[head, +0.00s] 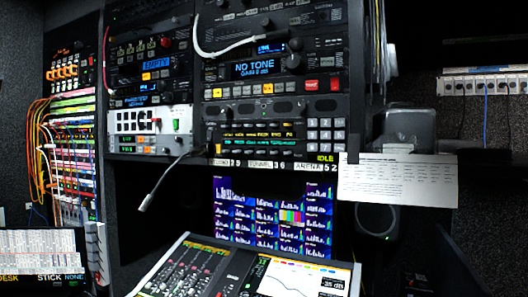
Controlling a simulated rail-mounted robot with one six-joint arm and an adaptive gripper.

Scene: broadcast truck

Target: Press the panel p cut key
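I cannot pick out the panel p cut key, because the key legends are too small to read. Several panels with keys show in the head view. One has a blue "NO TONE" display (256,67), with a row of keys, some lit yellow, and a red key (309,85) below it. Below that is a panel with green and amber text strips (258,137) and a pale number keypad (326,128). At left, a white panel (148,120) has dark square keys and a green key. My gripper is not in view.
A gooseneck microphone (165,180) juts forward from the rack. A mixing console (195,268) with faders and a graph screen stands below a multi-image monitor (272,217). Patch cables (48,135) hang at left. A paper sheet (400,180) hangs at right.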

